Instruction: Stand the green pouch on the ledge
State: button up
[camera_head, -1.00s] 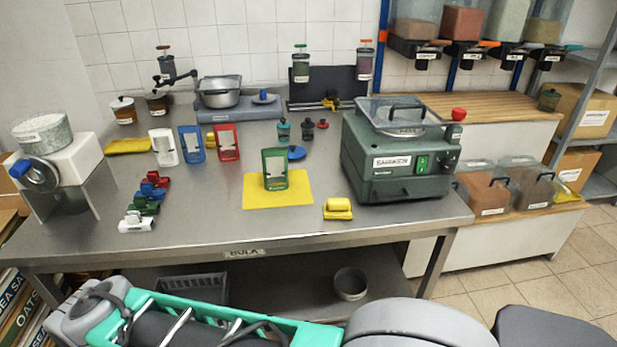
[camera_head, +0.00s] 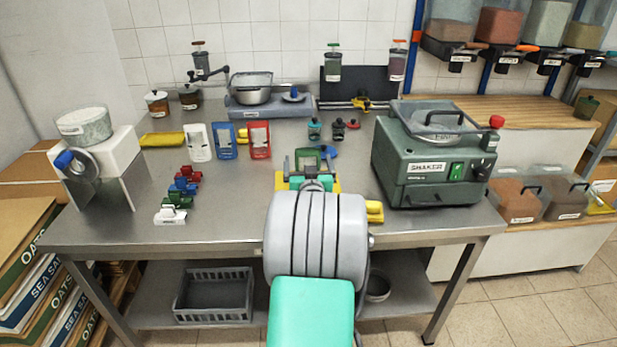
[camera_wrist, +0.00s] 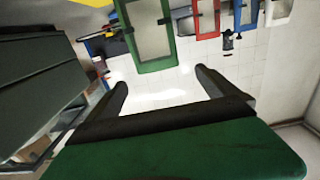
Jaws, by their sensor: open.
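The green pouch (camera_wrist: 152,35), a green frame with a pale window, shows large at the top of the wrist view. In the head view it (camera_head: 308,158) stands on the yellow mat (camera_head: 334,184), its lower part hidden by my arm. My gripper (camera_wrist: 160,80) is open and empty, its two dark fingers spread. The pouch appears beyond the fingertips, not between them. A wooden-topped ledge (camera_head: 535,115) runs along the wall at right, behind the shaker; I cannot tell whether it is the ledge meant.
White (camera_head: 199,142), blue (camera_head: 223,141) and red (camera_head: 259,140) pouches stand left of the green one. The large green shaker (camera_head: 430,160) stands to the right. Several coloured clips lie at left. A dark panel (camera_head: 350,82) stands at the back. Bare steel table shows at front left.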

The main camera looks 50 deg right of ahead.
aim_at(308, 152)
jog(key=x, duration=0.7)
jog(key=shift+d+f+p, duration=0.2)
jog(key=shift+d+p, duration=0.1)
jog(key=shift+p, duration=0.1)
jog(key=shift+c, duration=0.5)
jog(key=c, duration=2)
